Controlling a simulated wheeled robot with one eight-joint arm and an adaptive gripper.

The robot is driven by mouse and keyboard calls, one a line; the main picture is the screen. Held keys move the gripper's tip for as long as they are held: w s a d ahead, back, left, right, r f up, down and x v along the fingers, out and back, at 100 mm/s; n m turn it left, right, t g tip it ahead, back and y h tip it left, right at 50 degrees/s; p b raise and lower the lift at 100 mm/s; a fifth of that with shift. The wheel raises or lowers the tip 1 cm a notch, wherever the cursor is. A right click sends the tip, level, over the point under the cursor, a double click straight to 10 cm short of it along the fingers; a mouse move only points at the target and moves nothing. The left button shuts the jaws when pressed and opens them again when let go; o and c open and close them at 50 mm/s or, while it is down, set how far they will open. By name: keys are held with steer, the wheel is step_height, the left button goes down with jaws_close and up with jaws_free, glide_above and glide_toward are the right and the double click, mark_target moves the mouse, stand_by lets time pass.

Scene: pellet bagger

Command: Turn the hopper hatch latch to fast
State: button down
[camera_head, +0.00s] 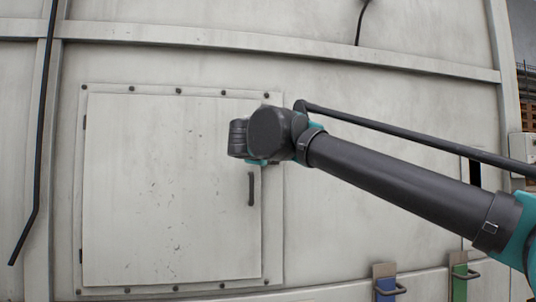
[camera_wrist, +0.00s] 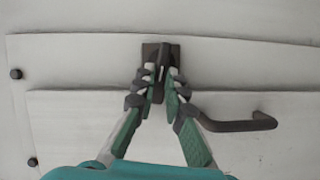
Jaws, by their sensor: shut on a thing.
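The hopper hatch (camera_head: 165,200) is a pale, scuffed panel set in a bolted frame, and it looks closed. Its latch (camera_wrist: 149,50) is a small dark plate with a narrow dark lever, on the frame by the hatch edge in the wrist view. My gripper (camera_wrist: 161,84) has its two fingers closed on the latch lever, one on each side. The lever lies roughly in line with the fingers, which partly cover it. In the head view my wrist hides the latch and the fingertips. Any latch markings are not visible.
A dark pull handle (camera_head: 251,189) is on the hatch below my wrist; it also shows right of the fingers in the wrist view (camera_wrist: 240,122). Bolts line the frame. Blue (camera_head: 386,287) and green (camera_head: 460,280) panels with handles stand at lower right.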

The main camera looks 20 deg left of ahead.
steer(key=shift+f+n+t, duration=0.25)
steer(key=shift+n+t, duration=0.15)
steer(key=shift+n, duration=0.5)
steer(key=c, duration=1.6)
jaws_free()
steer(key=s, duration=0.4)
steer(key=s+d, duration=0.1)
steer(key=s, duration=0.3)
steer(key=s+d, duration=0.1)
steer(key=s, duration=0.3)
steer(key=shift+w, duration=0.1)
